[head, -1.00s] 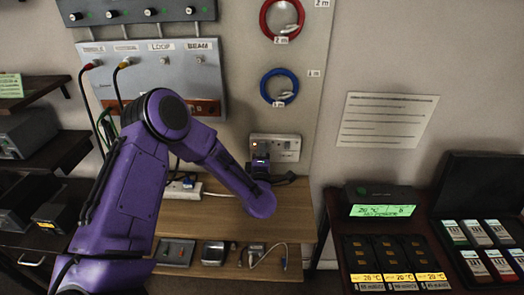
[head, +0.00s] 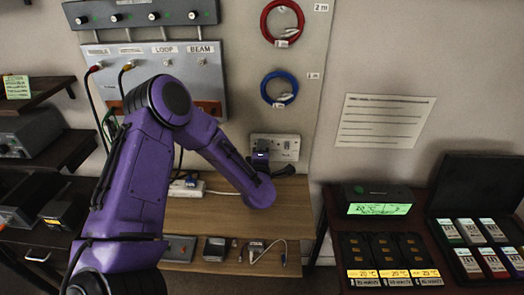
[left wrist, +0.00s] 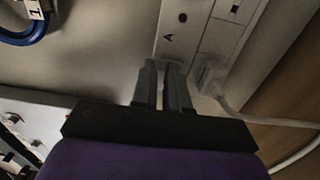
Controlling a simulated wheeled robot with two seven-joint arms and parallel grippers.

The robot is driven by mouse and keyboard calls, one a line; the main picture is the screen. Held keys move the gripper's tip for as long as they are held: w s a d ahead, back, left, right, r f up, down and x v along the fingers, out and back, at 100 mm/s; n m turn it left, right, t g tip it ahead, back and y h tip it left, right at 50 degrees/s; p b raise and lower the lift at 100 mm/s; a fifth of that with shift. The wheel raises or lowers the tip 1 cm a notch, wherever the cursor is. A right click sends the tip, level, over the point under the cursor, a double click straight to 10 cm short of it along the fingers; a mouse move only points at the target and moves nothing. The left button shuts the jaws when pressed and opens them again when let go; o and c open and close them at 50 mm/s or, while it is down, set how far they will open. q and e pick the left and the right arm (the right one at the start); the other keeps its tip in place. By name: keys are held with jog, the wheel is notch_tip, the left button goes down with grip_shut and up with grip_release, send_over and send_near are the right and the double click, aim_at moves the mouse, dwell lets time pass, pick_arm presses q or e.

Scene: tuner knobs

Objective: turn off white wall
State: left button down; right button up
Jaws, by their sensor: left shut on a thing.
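The white wall socket plate (head: 286,148) is on the wall above the wooden shelf. My left gripper (head: 261,146) is in front of the plate's left part and hides it, so I cannot see how its switch stands. In the left wrist view the two dark fingers (left wrist: 163,68) are close together at the edge of the plate (left wrist: 197,28). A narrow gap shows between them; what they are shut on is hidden. A white plug (left wrist: 210,78) with a cable is just right of the fingers. My right gripper is not in view.
A grey panel (head: 165,75) with knobs is at the upper left. Red (head: 283,20) and blue (head: 279,88) cable coils hang above the socket. A green-lit display (head: 380,209) stands on the right.

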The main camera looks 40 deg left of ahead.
pick_arm(q)
jog(key=shift+w+a+r, duration=0.1)
jog(key=shift+w+r, duration=0.15)
jog(key=shift+r, duration=0.35)
jog(key=shift+s+d+f, duration=0.15)
jog(key=shift+d+f, duration=0.05)
jog(key=shift+d, duration=0.15)
jog(key=b+v, duration=0.3)
jog(key=v, duration=1.1)
jog(key=shift+a, duration=0.2)
jog(key=shift+f, duration=0.1)
jog(key=shift+s, duration=0.1)
